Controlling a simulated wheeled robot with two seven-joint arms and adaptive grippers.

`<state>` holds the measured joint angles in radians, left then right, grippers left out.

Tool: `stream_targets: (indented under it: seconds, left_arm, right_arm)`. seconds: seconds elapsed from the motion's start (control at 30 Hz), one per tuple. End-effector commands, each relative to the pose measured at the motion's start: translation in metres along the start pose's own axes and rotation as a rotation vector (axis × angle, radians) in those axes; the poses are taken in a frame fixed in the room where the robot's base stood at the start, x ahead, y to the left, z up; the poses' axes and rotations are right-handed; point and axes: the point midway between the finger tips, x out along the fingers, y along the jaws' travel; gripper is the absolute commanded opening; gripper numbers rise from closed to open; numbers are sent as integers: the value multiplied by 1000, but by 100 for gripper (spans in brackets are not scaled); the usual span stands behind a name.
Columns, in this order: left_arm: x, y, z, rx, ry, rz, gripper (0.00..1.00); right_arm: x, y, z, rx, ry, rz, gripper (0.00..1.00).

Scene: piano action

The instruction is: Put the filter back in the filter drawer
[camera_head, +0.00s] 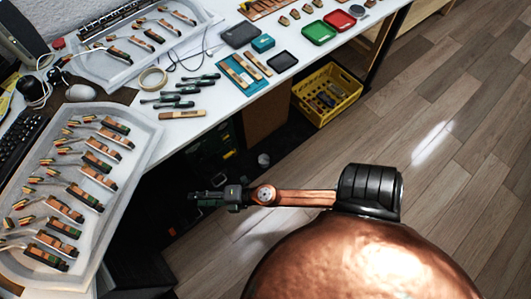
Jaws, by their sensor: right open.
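I cannot make out a filter or a filter drawer anywhere in the head view. My right gripper (207,198) is in the middle of the picture, at the end of my copper-coloured arm, pointing left. It is open, and I see nothing held in it. It is in front of the dark space below the white table's (207,136) front edge, apart from the things on top. My left gripper is not in view.
A grey tray (150,112) of wooden piano-action parts lies at the left, another (88,68) at the back. Green (318,33) and red (340,19) trays are on the table. A yellow crate (318,115) stands below. Wooden floor (450,130) at right is clear.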

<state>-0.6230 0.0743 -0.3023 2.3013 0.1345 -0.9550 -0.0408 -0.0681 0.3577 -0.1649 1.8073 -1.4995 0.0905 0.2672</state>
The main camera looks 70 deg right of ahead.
Motion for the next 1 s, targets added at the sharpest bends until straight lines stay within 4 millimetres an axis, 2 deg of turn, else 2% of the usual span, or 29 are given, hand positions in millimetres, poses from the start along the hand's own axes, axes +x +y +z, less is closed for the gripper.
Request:
stream_targets:
  seconds: [0.07, 0.17, 0.27, 0.33, 0.43, 0.5, 0.6, 0.7, 0.8, 1.0]
  left_arm:
    - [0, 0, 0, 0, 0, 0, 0]
    - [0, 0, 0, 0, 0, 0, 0]
    - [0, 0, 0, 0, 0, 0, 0]
    - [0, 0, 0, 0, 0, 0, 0]
    - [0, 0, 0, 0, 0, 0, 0]
    - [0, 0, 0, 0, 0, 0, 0]
    - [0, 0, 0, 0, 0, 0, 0]
    - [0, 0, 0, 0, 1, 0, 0]
    - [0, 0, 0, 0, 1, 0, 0]
    - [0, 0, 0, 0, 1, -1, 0]
  right_arm:
    - [-28, 3, 20, 213, -115, 32, 45]
    - [-65, -14, 51, 485, -277, 29, 45]
    - [-107, -54, 69, 755, -438, -31, 45]
    - [-138, -92, 69, 942, -543, -105, 45]
    - [-182, -146, 45, 1193, -664, -246, 45]
    - [-209, -176, 16, 1344, -718, -353, 45]
    - [-238, -203, -27, 1510, -757, -495, 45]
    - [-255, -215, -61, 1614, -765, -594, 45]
    - [-263, -219, -80, 1664, -764, -647, 45]
    - [-264, -220, -84, 1675, -762, -660, 45]
